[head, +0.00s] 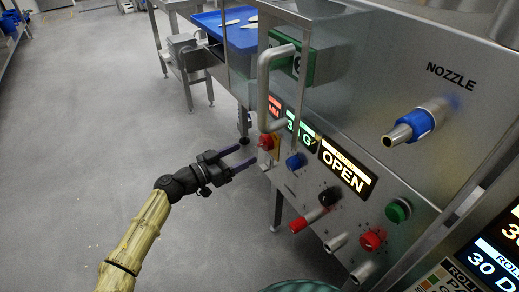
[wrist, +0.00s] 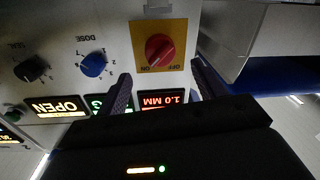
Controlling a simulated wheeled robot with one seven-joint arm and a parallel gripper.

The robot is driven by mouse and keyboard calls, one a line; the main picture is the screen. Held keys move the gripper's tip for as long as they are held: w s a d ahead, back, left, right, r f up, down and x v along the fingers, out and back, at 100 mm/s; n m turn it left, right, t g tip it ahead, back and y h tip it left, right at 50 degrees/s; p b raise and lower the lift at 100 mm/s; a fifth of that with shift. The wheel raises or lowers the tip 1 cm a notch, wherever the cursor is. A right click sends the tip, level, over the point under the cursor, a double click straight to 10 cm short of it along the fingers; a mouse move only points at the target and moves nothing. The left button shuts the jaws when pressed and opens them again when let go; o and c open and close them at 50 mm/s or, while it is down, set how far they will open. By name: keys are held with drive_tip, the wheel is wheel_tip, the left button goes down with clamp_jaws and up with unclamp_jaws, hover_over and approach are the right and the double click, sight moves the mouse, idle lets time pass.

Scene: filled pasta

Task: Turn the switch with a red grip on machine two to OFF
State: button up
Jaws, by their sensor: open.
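The switch with a red grip (wrist: 160,48) sits on a yellow plate (wrist: 180,29) in the wrist view, which shows the panel upside down. ON and OFF are printed beside the grip; its ridge looks slanted, and I cannot tell which word it points to. In the head view the red grip (head: 265,142) is at the left end of the machine's panel. My gripper (head: 244,157) is open and empty, its fingers pointing at the panel near the switch. In the wrist view my gripper (wrist: 163,82) has a fingertip to either side of the switch, apart from it.
A metal handle (head: 264,90) sticks out above the switch. A blue knob (head: 295,161), a black knob (head: 328,196), a green button (head: 398,211) and a nozzle (head: 410,125) are farther right. A blue tray (head: 238,38) stands behind.

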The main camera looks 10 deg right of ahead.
sight(260, 145)
drive_tip(key=b+x, duration=0.1)
drive_tip(key=x, duration=0.5)
drive_tip(key=shift+s+f+b, duration=0.1)
drive_tip(key=shift+f+b, duration=0.05)
drive_tip(key=shift+b, duration=0.25)
drive_tip(key=shift+w+d, duration=0.25)
drive_tip(key=shift+d, duration=0.3)
drive_tip(key=c, duration=1)
